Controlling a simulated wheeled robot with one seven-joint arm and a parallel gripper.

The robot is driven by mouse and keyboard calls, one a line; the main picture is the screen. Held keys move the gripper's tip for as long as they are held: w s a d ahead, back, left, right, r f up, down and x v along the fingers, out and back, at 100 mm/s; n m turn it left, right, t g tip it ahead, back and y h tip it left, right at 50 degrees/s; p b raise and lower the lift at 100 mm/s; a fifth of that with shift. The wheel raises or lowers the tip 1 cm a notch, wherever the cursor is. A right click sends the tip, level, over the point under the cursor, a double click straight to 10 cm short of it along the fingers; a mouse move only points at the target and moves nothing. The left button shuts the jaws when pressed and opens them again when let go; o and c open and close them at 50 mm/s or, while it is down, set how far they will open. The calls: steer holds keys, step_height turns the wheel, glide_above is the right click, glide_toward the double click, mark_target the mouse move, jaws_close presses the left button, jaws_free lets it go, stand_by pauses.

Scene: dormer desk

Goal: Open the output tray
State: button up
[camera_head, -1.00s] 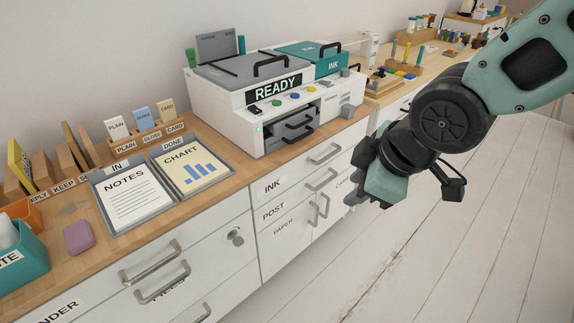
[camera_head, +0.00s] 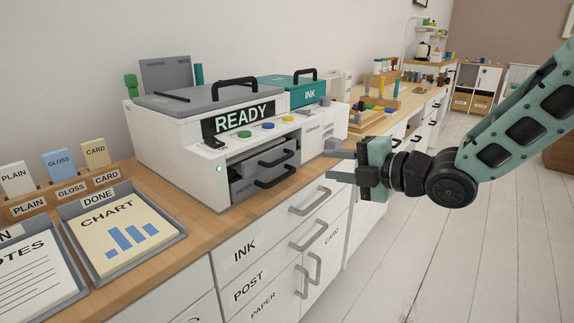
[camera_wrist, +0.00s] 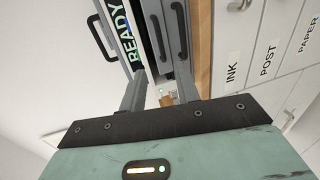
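The white printer (camera_head: 172,150) stands on the wooden counter, with READY on its display. Its front recess holds two stacked grey trays with dark bar handles, an upper tray (camera_head: 250,165) and a lower tray (camera_head: 256,185). Both look shut. PAPER is partly readable low on the left; I cannot read an output label. My gripper (camera_head: 332,165) is open and empty, to the right of the tray handles and apart from them, its fingers pointing left. In the wrist view, the upper handle (camera_wrist: 159,38) and lower handle (camera_wrist: 180,30) lie beyond my fingertips (camera_wrist: 159,88).
Cabinet drawers with bar handles (camera_head: 310,200), labelled INK and POST, are below the counter. A chart in the DONE tray (camera_head: 72,213) lies left of the printer. A teal INK box (camera_head: 300,92) sits on top. The white floor (camera_head: 425,250) at right is clear.

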mark_target(284, 160)
steer(key=b+x, duration=0.1)
steer(key=x, duration=1.2)
steer(key=shift+a, duration=0.15)
jaws_close()
